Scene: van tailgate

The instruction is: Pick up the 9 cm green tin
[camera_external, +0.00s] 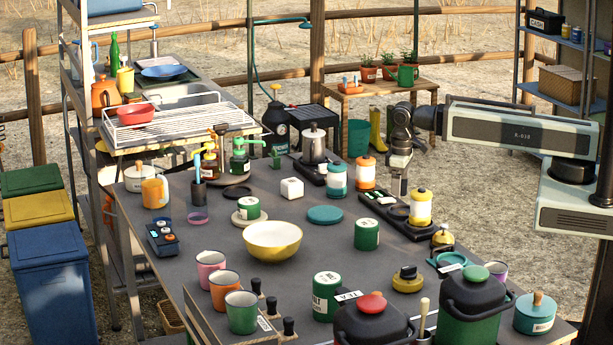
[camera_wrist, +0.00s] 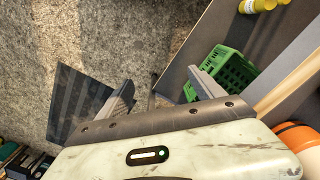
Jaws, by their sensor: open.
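Several green tins with white labels stand upright on the dark table. One green tin (camera_external: 249,208) sits on a pale round coaster left of centre. A second green tin (camera_external: 366,234) stands on the bare table right of the yellow bowl. A larger-looking green tin (camera_external: 326,295) stands nearer the front. I cannot tell from the pictures which is 9 cm. My gripper (camera_external: 398,188) hangs at the table's far right side, apart from these tins. In the wrist view my gripper (camera_wrist: 164,88) is open and empty, and no green tin shows between its fingers.
A yellow bowl (camera_external: 272,240) stands mid-table, and a teal disc (camera_external: 325,214) lies behind it. A white-and-yellow canister (camera_external: 421,207) stands close to my gripper on a dark tray. Large lidded pots (camera_external: 474,305) crowd the front right. A green crate (camera_wrist: 232,72) shows in the wrist view.

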